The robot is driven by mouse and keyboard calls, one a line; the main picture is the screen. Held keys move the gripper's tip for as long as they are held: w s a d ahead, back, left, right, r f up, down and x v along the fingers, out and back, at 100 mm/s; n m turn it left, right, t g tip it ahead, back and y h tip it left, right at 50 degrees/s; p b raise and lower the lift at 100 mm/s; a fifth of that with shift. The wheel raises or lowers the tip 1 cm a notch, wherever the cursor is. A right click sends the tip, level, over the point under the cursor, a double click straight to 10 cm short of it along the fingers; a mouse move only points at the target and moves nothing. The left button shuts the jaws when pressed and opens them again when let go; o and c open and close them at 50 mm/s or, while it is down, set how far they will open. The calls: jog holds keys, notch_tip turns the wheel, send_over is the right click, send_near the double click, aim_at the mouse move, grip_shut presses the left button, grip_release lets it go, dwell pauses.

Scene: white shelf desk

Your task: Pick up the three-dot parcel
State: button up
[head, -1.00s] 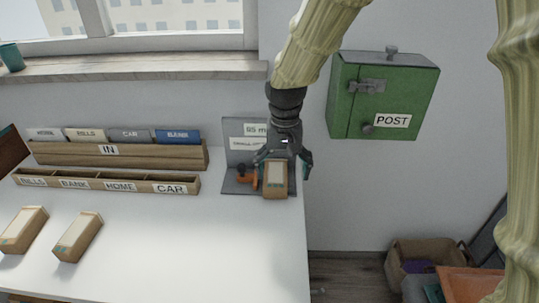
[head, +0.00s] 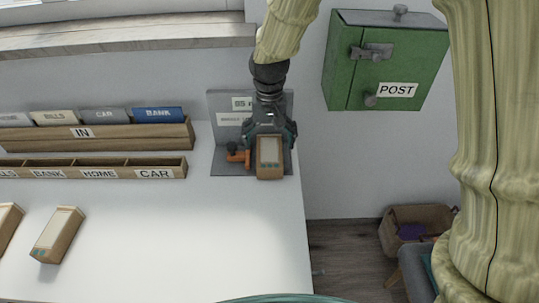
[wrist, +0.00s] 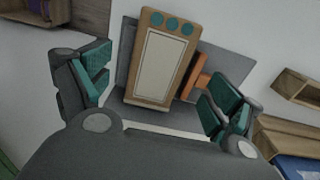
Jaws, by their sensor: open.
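The three-dot parcel (wrist: 158,58) is a brown box with a pale panel and three teal dots at one end in the wrist view. In the head view this parcel (head: 270,157) rests on the grey gauge stand at the desk's right side; its dots are not legible there. My gripper (head: 271,135) is open, right behind and above the parcel. In the wrist view my gripper's teal-padded fingers (wrist: 160,85) are spread on either side of the parcel, with gaps. Two similar parcels lie on the desk at left; one parcel (head: 59,235) shows teal marks.
The grey gauge stand (head: 219,125) has an orange part (head: 238,157) close beside the parcel. A wooden IN file (head: 100,140) and a labelled sorter (head: 165,162) stand to the left. A green POST box (head: 385,60) hangs at right.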

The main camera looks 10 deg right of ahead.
aim_at(270, 151)
jog(key=shift+w+d+f, duration=0.1)
jog(key=shift+w+f, duration=0.05)
jog(key=shift+f, duration=1.15)
jog(key=shift+w+f, duration=0.1)
jog(key=shift+f, duration=1.2)
jog(key=c, duration=1.3)
jog(key=shift+r, duration=0.2)
jog(key=shift+c, duration=0.2)
